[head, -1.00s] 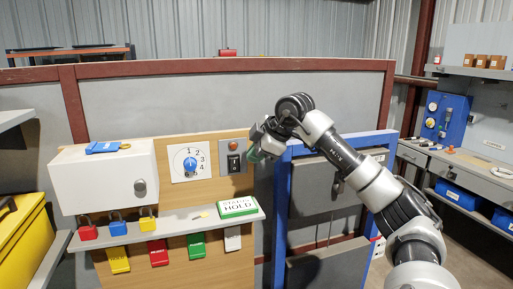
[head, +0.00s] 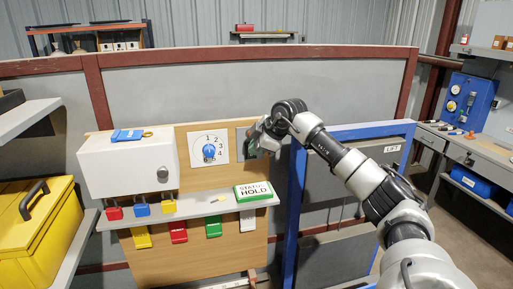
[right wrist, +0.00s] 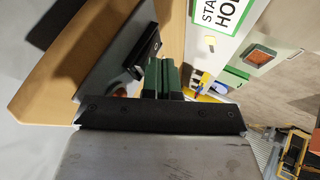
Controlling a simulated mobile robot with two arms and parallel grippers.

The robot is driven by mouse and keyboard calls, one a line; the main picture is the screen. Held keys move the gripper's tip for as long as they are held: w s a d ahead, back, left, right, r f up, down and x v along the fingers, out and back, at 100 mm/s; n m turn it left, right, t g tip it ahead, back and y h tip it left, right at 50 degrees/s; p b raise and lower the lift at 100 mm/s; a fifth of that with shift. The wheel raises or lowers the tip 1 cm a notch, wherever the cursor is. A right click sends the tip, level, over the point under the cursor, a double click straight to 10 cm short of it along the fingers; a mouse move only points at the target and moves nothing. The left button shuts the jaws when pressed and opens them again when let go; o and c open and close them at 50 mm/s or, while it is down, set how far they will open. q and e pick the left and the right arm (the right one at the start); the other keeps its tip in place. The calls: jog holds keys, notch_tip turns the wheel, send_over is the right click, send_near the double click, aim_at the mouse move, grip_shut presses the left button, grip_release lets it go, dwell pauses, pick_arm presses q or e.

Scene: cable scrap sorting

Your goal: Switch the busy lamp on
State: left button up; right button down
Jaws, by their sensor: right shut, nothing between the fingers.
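The grey switch plate (head: 241,137) is on the wooden board, right of the dial. In the head view my right gripper (head: 253,150) is in front of it and hides its lamp and rocker. In the right wrist view the plate (right wrist: 108,72) shows at a slant, with a black rocker switch (right wrist: 143,60) and a small orange-brown lamp (right wrist: 122,93) partly behind the gripper. My right gripper (right wrist: 162,75) has green fingers, shut and empty, close beside the rocker; I cannot tell whether they touch. The lamp does not look clearly lit. My left gripper is out of view.
The blue dial (head: 209,151) and white box (head: 128,168) are left of the plate. A blue frame (head: 297,190) stands close on the right.

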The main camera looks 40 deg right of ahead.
jog(key=shift+r, duration=0.1)
jog(key=shift+w+d+r+p, duration=0.25)
jog(key=shift+w+r+p, duration=0.05)
jog(key=shift+p, duration=0.05)
jog(key=shift+r, duration=0.1)
jog(key=shift+w+r+p, duration=0.2)
jog(key=shift+r+p, duration=0.45)
jog(key=shift+p, duration=0.1)
jog(key=shift+w+f, duration=0.1)
jog(key=shift+d, duration=0.1)
